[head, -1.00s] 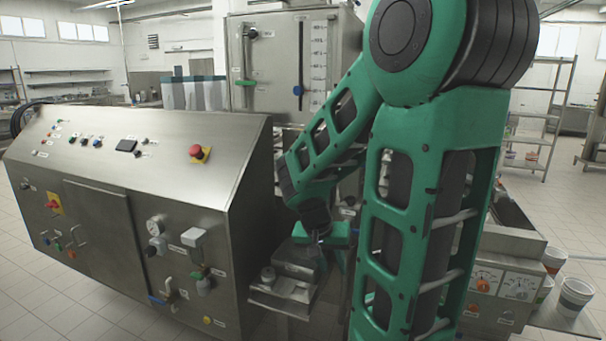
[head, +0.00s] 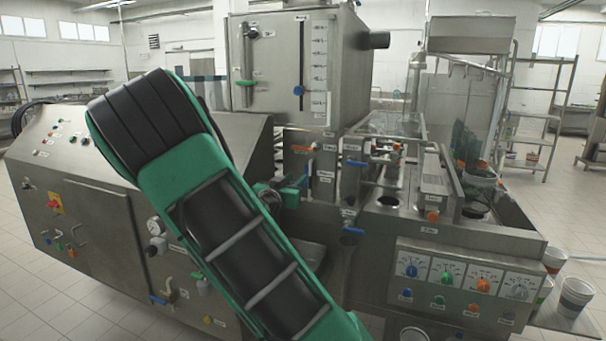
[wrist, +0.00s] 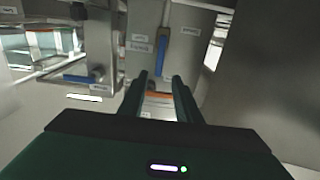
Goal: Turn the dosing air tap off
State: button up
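Several lever taps show, but their labels are too small to read, so I cannot tell which is the dosing air tap. In the head view an orange lever (head: 301,149) sits on the panel below the steel tank. Blue levers (head: 356,163) and (head: 354,231) sit to its right and lower down. My gripper (head: 300,186) is just below the orange lever, partly behind my arm. In the wrist view my gripper (wrist: 161,76) is open and empty. A blue lever (wrist: 163,52) hangs upright beyond its fingertips. Another blue lever (wrist: 80,79) lies level at left. An orange lever (wrist: 158,97) shows between the fingers.
A control cabinet (head: 95,232) stands at left, partly hidden by my arm. The steel tank (head: 340,65) is above the taps. A dial panel (head: 462,283) is at lower right. Pipes and brackets crowd the tap area; a steel wall (wrist: 270,95) is close at right in the wrist view.

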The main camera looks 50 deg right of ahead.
aim_at(305, 171)
jog(key=x, duration=1)
jog(key=shift+s, duration=0.15)
grip_shut()
jog(key=shift+a, duration=0.15)
